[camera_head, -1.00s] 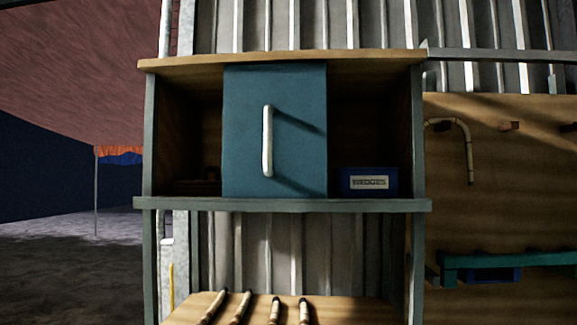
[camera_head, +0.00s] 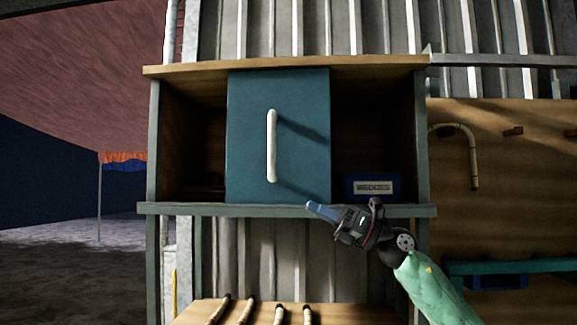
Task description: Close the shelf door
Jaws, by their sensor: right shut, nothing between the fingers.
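The shelf (camera_head: 290,209) is a wooden box unit with a grey-green frame. Its blue door panel (camera_head: 250,140) stands at the middle of the front, with dark open bays to its left and right. A white vertical handle (camera_head: 271,146) is on the door. My right gripper (camera_head: 314,207) is shut and empty, at the shelf's lower front edge, below and right of the handle. It points left, apart from the handle; I cannot tell whether it touches the shelf edge. My left gripper is not in view.
A blue box labelled WEDGES (camera_head: 372,187) sits in the right bay. Below, several rattan canes (camera_head: 246,310) lie on a wooden surface (camera_head: 342,314). A curved cane (camera_head: 472,155) hangs on the wooden board (camera_head: 510,200) at right. The space before the door's left half is clear.

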